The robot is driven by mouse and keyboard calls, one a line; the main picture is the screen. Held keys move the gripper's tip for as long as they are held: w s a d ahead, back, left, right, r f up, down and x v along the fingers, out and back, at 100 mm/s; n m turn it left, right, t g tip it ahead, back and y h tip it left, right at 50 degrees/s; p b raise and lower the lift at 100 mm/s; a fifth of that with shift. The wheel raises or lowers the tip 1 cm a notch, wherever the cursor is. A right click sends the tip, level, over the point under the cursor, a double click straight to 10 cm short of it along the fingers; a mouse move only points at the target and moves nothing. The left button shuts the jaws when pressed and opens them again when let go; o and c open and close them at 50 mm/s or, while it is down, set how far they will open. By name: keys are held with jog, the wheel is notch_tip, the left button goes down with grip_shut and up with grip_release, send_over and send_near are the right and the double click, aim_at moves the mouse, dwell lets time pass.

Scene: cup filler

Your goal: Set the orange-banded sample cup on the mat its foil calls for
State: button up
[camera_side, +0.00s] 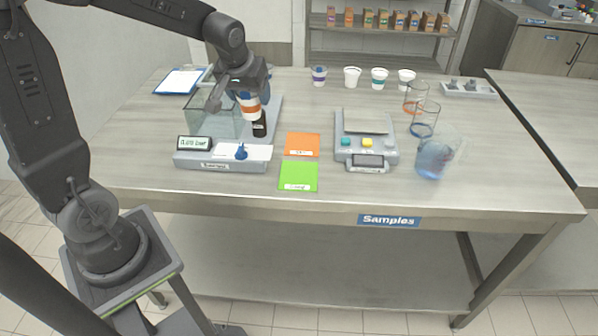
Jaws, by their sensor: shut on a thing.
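The orange-banded sample cup (247,101) is white with an orange band and some blue on it. My gripper (252,108) is shut on it and holds it over the left part of the table, in front of a clear-walled box (205,122). The gripper's dark fingers hide part of the cup, and I cannot make out its foil. An orange mat (303,140) lies right of the cup and nearer the front. A green mat (299,172) lies just in front of the orange one. Both mats are bare, with small labels too small to read.
A grey unit with a small display (195,143) stands left of the mats, with a blue item (241,152) on it. A scale-like device (365,145) stands right of them. Clear beakers (432,158) stand farther right. Several white cups (352,77) line the back.

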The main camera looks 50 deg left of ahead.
aim_at(253, 107)
notch_tip(253, 107, down, 3)
jog(key=shift+w+d+f, duration=0.2)
jog(key=shift+d+f, duration=0.05)
jog(key=shift+w+d+f, duration=0.95)
jog(key=shift+d+f, duration=0.65)
jog(key=shift+f, duration=0.2)
jog(key=shift+w+d+f, duration=0.9)
jog(key=shift+d+f, duration=0.65)
jog(key=shift+f, duration=0.2)
jog(key=shift+w+d+f, duration=0.95)
jog(key=shift+d+f, duration=0.65)
jog(key=shift+f, duration=0.2)
jog(key=shift+f, duration=0.15)
jog(key=o, duration=0.9)
jog(key=shift+o, duration=0.2)
